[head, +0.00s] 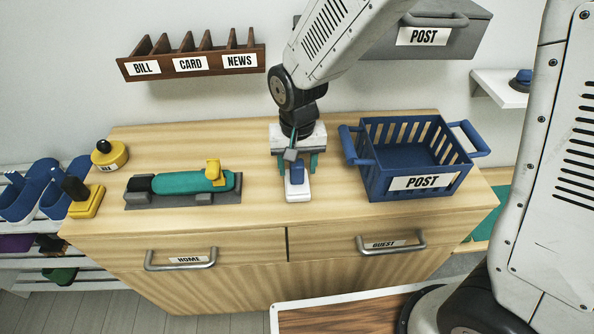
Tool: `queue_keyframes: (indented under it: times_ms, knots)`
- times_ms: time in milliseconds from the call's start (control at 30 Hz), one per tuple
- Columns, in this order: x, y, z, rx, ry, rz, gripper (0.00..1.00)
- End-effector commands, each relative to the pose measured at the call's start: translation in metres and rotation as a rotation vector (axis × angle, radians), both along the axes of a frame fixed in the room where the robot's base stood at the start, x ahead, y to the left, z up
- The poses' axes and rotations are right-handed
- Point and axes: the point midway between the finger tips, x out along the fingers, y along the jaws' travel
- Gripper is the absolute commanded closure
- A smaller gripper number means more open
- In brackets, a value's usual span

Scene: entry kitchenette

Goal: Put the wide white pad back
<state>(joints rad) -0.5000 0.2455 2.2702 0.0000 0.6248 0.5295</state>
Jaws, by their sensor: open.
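A white pad (298,195) with a blue grip on top rests on the wooden cabinet top, left of the blue basket. My gripper (296,163) is directly above and just behind it, pointing down. Its two teal fingers are apart, one on each side of the pad's far end. Nothing is visibly held between them. The pad's far end is partly hidden by the gripper. I cannot tell whether the fingers touch it.
A blue POST basket (415,184) stands right of the gripper. A teal bottle-like thing (190,184) lies on a grey stand at left, with a yellow round stamp (110,156) and yellow square stamp (84,201) farther left. A wall rack (190,62) and grey POST box (424,37) hang behind.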

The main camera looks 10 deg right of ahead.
Motion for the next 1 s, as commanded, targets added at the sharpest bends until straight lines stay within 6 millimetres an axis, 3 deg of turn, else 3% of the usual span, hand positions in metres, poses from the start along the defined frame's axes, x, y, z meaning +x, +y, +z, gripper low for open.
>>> queue_keyframes:
  times_ms: [233, 600, 767, 1000]
  knots:
    - [-0.003, 0.001, 0.039, 0.001, -0.002, 0.0, 0.48]
    - [-0.005, -0.006, 0.054, 0.002, -0.004, -0.001, 0.48]
    - [-0.017, -0.046, 0.094, 0.01, -0.025, -0.003, 0.48]
    - [-0.075, -0.133, 0.163, 0.015, -0.067, 0.005, 0.48]
